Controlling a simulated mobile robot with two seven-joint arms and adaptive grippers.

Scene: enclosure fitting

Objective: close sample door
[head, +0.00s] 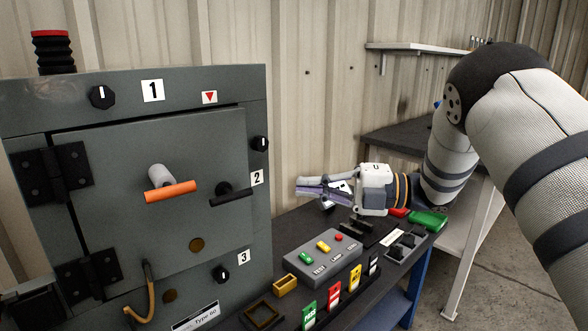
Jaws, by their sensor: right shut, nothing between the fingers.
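A grey metal enclosure (262,95) stands at the left of the head view. Its grey door (110,225) has black hinges on the left, an orange bar handle (172,191) on a pale stem, and a black handle (231,198) near its right edge. The door looks nearly flush with the front; I cannot tell whether a small gap is left. My right gripper (300,189) is right of the enclosure above the bench, apart from the door. Its fingers are together and empty, pointing left towards the enclosure. My left gripper is not in view.
Black knobs (103,97) surround the door on the frame. A grey button box (322,262), coloured tags (333,297) and a small yellow tray (285,284) occupy the dark bench below my right gripper. A wall shelf (415,46) hangs behind. Open floor shows at lower right.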

